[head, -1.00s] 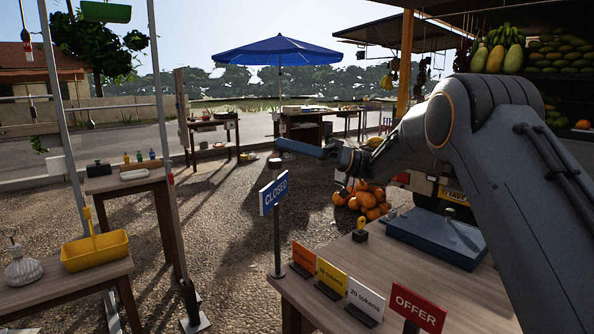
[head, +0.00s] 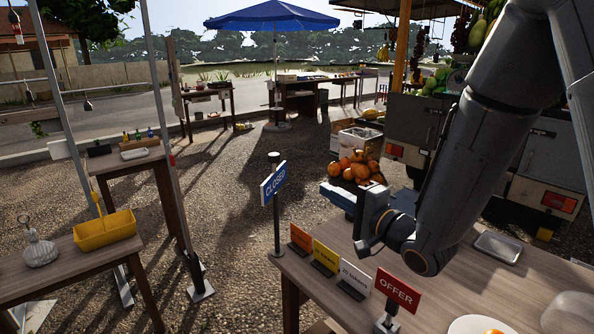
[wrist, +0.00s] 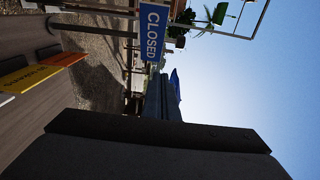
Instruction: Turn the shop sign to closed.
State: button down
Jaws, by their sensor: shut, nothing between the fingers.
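The blue shop sign (head: 273,184) stands on a thin dark post beside the table's left corner. The face turned toward the head camera reads CLOSED; its back is hidden. In the wrist view the sign (wrist: 152,32) also reads CLOSED, with the picture turned sideways. My gripper (head: 330,193) is shut and empty, to the right of the sign and above the table. A gap shows between its fingertips and the sign in the head view. The shut fingers (wrist: 155,98) point toward the sign in the wrist view.
Orange, yellow, white and red OFFER cards (head: 398,291) stand along the front of the wooden table (head: 455,290). A metal tray (head: 497,247) lies at its right. A yellow basket (head: 104,231) is on the left table. Gravel is open left of the sign.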

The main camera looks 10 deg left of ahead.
aim_at(274, 173)
jog(key=p+x, duration=0.4)
jog(key=x, duration=0.9)
jog(key=shift+a, duration=0.15)
jog(key=shift+w, duration=0.15)
